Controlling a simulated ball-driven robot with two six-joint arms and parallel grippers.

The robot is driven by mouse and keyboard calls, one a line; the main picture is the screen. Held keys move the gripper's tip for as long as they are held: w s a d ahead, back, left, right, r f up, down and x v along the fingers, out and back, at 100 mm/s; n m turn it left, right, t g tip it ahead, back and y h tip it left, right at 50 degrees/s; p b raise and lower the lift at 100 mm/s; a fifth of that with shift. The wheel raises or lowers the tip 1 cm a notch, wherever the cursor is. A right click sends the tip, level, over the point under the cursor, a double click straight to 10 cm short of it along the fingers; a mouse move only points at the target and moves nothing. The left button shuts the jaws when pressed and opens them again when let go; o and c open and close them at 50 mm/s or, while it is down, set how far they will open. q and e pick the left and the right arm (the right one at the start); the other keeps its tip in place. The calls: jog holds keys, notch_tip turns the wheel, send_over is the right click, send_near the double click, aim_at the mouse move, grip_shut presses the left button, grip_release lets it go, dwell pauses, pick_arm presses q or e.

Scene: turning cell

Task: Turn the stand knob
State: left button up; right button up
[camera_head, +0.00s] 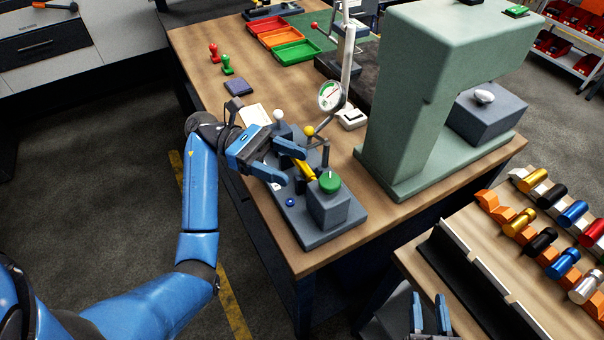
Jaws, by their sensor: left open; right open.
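A round green knob (330,179) sits on top of a small grey block at the front of a grey panel (330,231) on the workbench. A dial gauge (331,95) is on an upright stand (349,60) behind the panel. I cannot tell for certain which knob is the stand knob. My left gripper (296,163) is open over the panel, to the left of the green knob and apart from it. Yellow and dark parts of the panel show beyond its fingers, with some hidden. My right gripper (430,312) is open and empty at the bottom edge.
A green press-like machine (424,80) stands right of the panel, with a silver knob (484,96) on its grey block. A right-hand table holds colored cylinders (573,213).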

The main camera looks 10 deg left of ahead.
pick_arm(q)
jog(key=shift+w+a, duration=0.15)
jog(key=shift+a, duration=0.3)
jog(key=shift+r, duration=0.1)
jog(key=shift+c, duration=0.2)
